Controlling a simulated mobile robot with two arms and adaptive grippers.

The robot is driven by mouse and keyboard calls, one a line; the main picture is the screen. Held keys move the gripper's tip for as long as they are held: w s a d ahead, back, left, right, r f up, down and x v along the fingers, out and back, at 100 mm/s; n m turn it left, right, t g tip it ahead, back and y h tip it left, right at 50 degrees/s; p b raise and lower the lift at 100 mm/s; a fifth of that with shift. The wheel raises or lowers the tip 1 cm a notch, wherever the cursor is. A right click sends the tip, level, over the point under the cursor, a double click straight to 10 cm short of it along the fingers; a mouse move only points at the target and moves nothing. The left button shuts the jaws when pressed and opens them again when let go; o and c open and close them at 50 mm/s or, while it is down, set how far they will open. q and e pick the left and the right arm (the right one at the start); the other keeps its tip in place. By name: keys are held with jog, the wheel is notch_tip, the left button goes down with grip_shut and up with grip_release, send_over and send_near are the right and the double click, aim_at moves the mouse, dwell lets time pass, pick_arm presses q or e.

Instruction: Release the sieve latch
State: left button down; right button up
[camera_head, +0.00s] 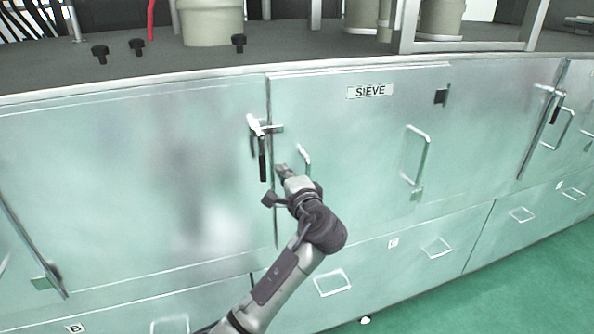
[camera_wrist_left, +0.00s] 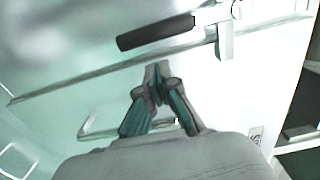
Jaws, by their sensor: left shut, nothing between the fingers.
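The sieve latch (camera_head: 256,126) is a metal lever on the seam at the left edge of the door marked SIEVE (camera_head: 370,90). Its black grip (camera_head: 263,165) hangs straight down. In the left wrist view the black grip (camera_wrist_left: 155,32) and the latch's metal part (camera_wrist_left: 224,38) lie just beyond the fingertips. My left gripper (camera_head: 280,169) is to the right of the black grip, close to the door. Its fingers (camera_wrist_left: 157,70) are shut with nothing between them, and they appear apart from the grip. My right gripper is in neither view.
A door handle (camera_head: 305,157) stands right beside my left gripper, partly hidden by it. Another handle (camera_head: 417,155) is further right on the door. A second black-grip latch (camera_head: 555,110) is at the far right. Drawer handles (camera_head: 332,283) stick out below. Black knobs (camera_head: 100,54) stand on top.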

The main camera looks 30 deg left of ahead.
pick_arm(q)
jog(key=shift+s+a+r, duration=0.1)
jog(key=shift+s+a, duration=0.5)
jog(key=shift+a, duration=0.05)
